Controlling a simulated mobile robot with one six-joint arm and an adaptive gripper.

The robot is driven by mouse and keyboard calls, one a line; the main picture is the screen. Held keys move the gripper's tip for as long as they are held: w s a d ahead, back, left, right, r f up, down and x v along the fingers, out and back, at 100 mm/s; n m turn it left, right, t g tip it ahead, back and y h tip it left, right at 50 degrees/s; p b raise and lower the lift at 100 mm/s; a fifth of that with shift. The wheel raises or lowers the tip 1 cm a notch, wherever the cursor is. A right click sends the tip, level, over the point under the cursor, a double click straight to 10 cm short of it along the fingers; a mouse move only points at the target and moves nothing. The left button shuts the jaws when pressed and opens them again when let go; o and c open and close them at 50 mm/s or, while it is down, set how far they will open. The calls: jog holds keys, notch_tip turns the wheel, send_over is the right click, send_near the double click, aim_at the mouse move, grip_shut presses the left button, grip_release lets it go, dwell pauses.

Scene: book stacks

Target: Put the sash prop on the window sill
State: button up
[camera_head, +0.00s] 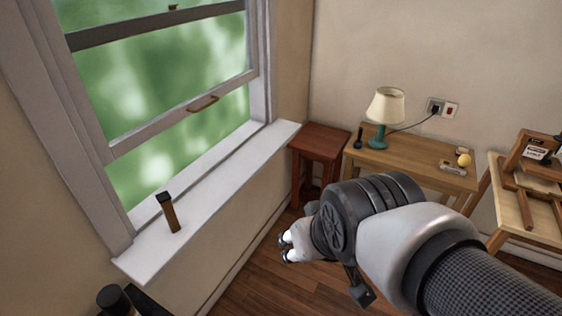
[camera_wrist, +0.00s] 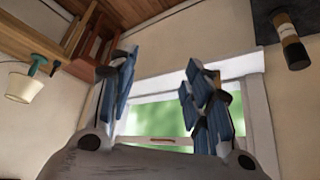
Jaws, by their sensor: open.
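The sash prop (camera_head: 171,214), a short wooden block with a dark top, stands upright on the white window sill (camera_head: 212,182), near the sill's front-left end. Its top is apart from the raised window sash (camera_head: 185,112) above. My gripper (camera_head: 286,247) is open and empty, in the air to the right of the sill and apart from the prop. In the wrist view my open fingers (camera_wrist: 160,95) frame the window and part of the sill (camera_wrist: 165,70). A small yellowish patch behind the right finger may be the prop; it is mostly hidden.
A red-brown stool (camera_head: 320,140) stands by the sill's far end. A wooden desk (camera_head: 415,165) holds a lamp (camera_head: 385,110) and small items. A wooden stand (camera_head: 520,215) is at right. A dark-capped bottle (camera_wrist: 291,42) is near the sill's near end.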

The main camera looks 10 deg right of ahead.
jog(key=s+d+g, duration=0.1)
jog(key=s, duration=0.7)
jog(key=shift+s+d+f+m+g, duration=0.25)
jog(key=shift+d+f+m+g, duration=0.05)
jog(key=shift+d+f, duration=0.1)
jog(key=shift+c, duration=0.5)
